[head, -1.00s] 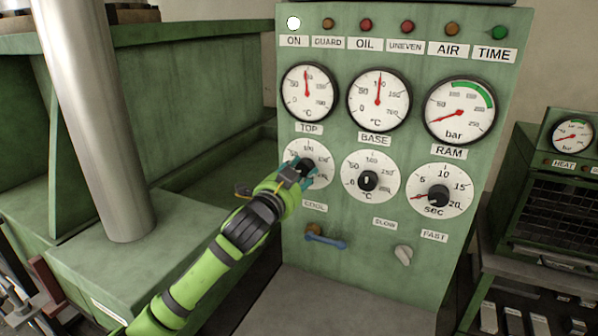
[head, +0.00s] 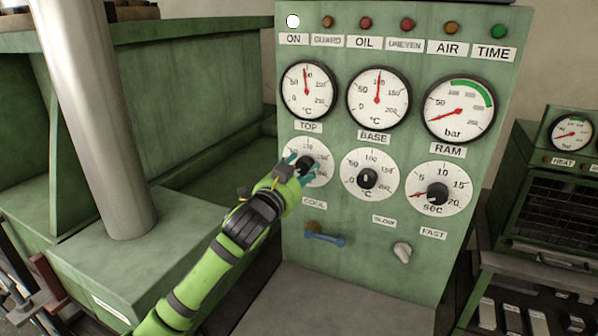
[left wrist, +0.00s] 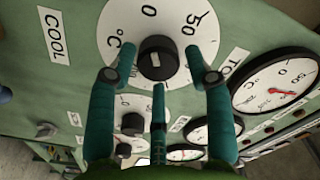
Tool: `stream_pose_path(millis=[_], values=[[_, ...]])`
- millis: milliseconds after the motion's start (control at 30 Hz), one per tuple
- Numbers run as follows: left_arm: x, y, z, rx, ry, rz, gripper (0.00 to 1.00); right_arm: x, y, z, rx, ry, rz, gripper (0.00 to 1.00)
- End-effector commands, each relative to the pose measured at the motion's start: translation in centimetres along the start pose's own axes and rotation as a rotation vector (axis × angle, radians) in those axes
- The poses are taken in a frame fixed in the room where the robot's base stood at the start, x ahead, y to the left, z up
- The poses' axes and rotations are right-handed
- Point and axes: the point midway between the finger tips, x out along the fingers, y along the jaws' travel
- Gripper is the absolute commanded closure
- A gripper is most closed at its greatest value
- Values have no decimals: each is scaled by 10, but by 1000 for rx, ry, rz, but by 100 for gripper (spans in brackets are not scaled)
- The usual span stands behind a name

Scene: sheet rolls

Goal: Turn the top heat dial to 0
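The top heat dial (head: 322,167) is a white round scale with a black knob, below the TOP label. Its knob (left wrist: 157,58) shows whole in the left wrist view, with 0 and 50 printed above it. My left gripper (head: 297,165) is at this dial, covering part of its left side in the head view. In the left wrist view its teal fingers (left wrist: 158,78) are spread, one on each side of the knob and one below, with gaps between them and the knob. I cannot tell the knob's setting. My right gripper is not in view.
The base dial (head: 371,174) and the sec dial (head: 439,189) are to the right on the same green panel. Gauges (head: 308,90) sit above. A blue lever (head: 326,239) and a grey switch (head: 402,252) stick out below. A metal column (head: 95,120) stands at left.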

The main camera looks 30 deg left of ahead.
Motion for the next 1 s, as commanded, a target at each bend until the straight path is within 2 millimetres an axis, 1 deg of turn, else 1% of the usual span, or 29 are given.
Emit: stream_pose_path(millis=[333, 467, 567, 800, 900, 1000], values=[[-1, 0, 1, 3, -4, 0, 36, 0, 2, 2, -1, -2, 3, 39], [-10, 0, 2, 3, -3, 0, 36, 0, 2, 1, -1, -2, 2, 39], [-26, 1, 2, 4, -3, 2, 36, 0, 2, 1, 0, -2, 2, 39], [-78, 2, 1, 4, -4, 2, 36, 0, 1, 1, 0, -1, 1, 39], [-96, 1, 0, 5, -2, 2, 36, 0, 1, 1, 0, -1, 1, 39], [-108, 1, 0, 3, -3, 1, 36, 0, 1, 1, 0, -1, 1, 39]])
